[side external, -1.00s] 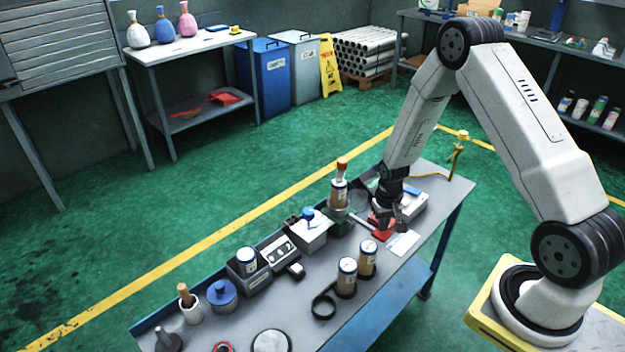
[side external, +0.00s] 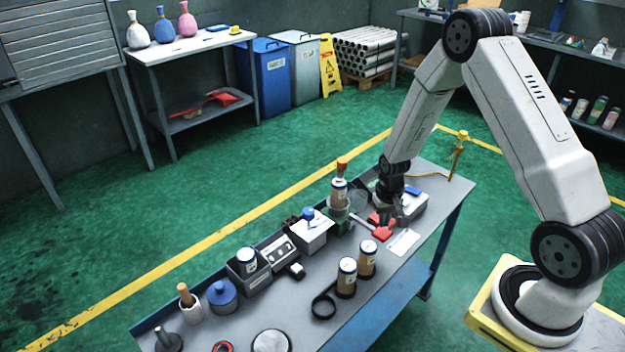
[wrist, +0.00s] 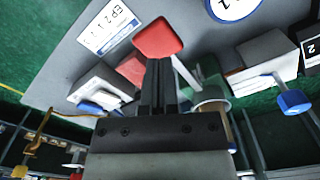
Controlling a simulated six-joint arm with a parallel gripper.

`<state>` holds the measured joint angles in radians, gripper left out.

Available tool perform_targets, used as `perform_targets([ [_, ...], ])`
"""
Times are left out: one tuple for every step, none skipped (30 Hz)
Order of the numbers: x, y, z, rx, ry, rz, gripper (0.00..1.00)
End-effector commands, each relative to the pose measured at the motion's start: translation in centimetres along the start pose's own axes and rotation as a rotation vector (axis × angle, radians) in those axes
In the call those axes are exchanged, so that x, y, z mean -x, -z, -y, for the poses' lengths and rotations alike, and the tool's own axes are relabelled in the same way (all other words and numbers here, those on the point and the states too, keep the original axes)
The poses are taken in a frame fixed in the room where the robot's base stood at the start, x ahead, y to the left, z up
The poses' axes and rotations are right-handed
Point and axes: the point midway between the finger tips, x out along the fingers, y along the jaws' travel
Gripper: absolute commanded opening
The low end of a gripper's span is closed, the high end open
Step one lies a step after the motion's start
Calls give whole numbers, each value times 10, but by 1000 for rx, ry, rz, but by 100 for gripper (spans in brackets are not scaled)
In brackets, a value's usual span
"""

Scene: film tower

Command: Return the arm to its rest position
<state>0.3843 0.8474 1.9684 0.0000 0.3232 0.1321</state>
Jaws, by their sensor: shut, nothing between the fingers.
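My gripper (side external: 391,222) is at the far right part of the workbench (side external: 318,284), pointing down, just above or beside a red object (side external: 383,233). In the wrist view my gripper (wrist: 158,62) has its fingers together with nothing seen between them. The red block (wrist: 158,39) shows just beyond the fingertips, with another red part (wrist: 131,70) beside them. I cannot tell whether the fingers touch the red object.
A can with a red-topped piece (side external: 339,190) stands close left of my gripper. A grey box with a blue part (side external: 408,203) is just right, and a white card (side external: 403,243) lies in front. Two cans (side external: 347,278) stand nearer the front edge. Room above the bench is free.

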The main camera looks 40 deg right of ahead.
Motion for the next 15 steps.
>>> perform_targets([
  [4, 0, 2, 8, 1, -5, 0],
  [7, -1, 4, 14, 1, -8, 0],
  [11, -2, 7, 23, 2, -12, 0],
  [15, -3, 9, 31, 2, -15, 0],
  [19, -4, 11, 40, 3, -19, 0],
  [26, -6, 15, 52, 4, -26, 0],
  [31, -8, 18, 64, 5, -30, 0],
  [36, -10, 21, 76, 6, -36, 0],
  [44, -13, 25, 92, 7, -43, 0],
  [50, -15, 28, 104, 8, -49, 0],
  [56, -18, 32, 118, 9, -55, 0],
  [64, -22, 36, 136, 11, -64, 0],
  [69, -26, 39, 150, 12, -69, 0],
  [75, -29, 43, 165, 14, -75, 0],
  [83, -34, 46, 183, 15, -83, 0],
])
